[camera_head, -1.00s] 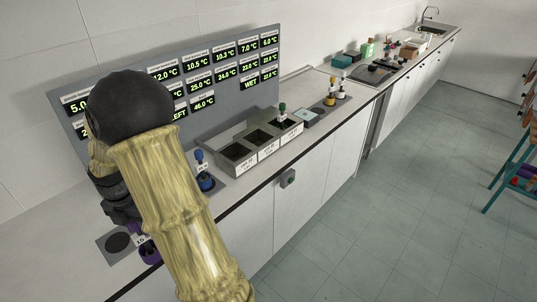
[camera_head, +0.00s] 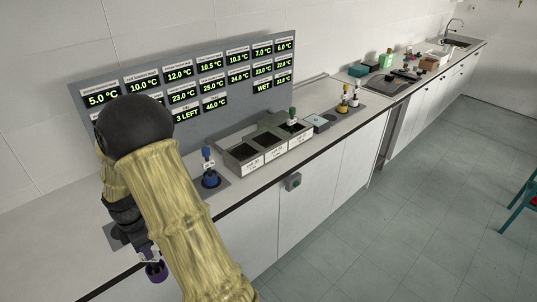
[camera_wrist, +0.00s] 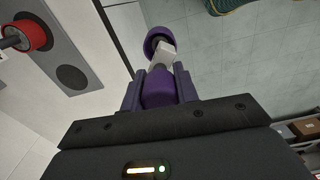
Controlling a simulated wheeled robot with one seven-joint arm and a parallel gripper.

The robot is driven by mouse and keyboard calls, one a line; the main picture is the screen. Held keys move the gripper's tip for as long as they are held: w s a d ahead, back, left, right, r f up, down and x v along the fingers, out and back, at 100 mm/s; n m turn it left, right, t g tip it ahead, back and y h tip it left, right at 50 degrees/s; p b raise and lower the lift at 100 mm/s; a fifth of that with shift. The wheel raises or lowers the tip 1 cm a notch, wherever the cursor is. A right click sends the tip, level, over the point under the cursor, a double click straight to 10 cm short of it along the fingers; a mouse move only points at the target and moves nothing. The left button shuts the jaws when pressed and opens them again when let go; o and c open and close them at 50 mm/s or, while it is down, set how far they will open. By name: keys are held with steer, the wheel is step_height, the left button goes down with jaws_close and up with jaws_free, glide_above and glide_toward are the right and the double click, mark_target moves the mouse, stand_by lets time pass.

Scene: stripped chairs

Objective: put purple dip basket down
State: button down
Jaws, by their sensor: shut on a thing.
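The purple dip basket (camera_head: 155,271) hangs at the end of my gripper (camera_head: 148,252), at the lower left in the head view, beside the counter's front edge. In the wrist view my gripper (camera_wrist: 158,90) is shut on the basket's purple grip (camera_wrist: 158,86). A pale tag (camera_wrist: 161,56) and the round purple basket end (camera_wrist: 160,38) lie beyond the fingers, with floor behind them. A grey plate with dark round spots (camera_wrist: 72,77) lies on the counter to the left. My arm hides part of the counter in the head view.
On the counter (camera_head: 235,197) are a blue-handled item (camera_head: 210,178), an open bin row (camera_head: 262,160) and a grey display panel (camera_head: 225,118). Open floor (camera_head: 350,235) lies to the right.

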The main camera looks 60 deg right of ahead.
steer(key=a+f+m+b, duration=0.2)
steer(key=a+f+m, duration=0.7)
steer(key=f+m, duration=0.4)
steer(key=shift+f+m, duration=0.25)
steer(key=shift+m, duration=0.35)
steer(key=shift+w, duration=0.15)
